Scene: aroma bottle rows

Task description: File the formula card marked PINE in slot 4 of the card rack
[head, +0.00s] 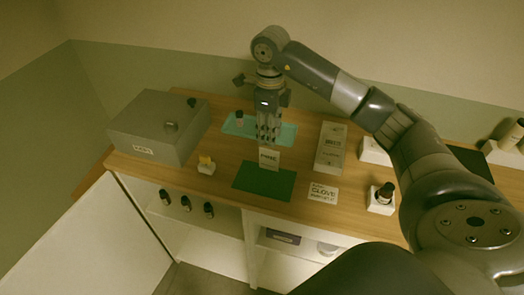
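My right gripper (268,138) points down over the middle of the table, with its fingers close together on the top of a small pale card (268,159). The card is upright, and its dark lettering looks like PINE, though it is small. It is at the far edge of a dark green mat (264,183); I cannot tell whether it touches the mat. A second card, marked CLOVE (322,194), lies to the right of the mat. My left gripper is not in view.
A grey box (150,122) with a label stands at the left. A teal tray (286,135) lies behind the gripper. A yellow item (206,163) sits on a small white block. Several bottles (186,203) are on the shelf below.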

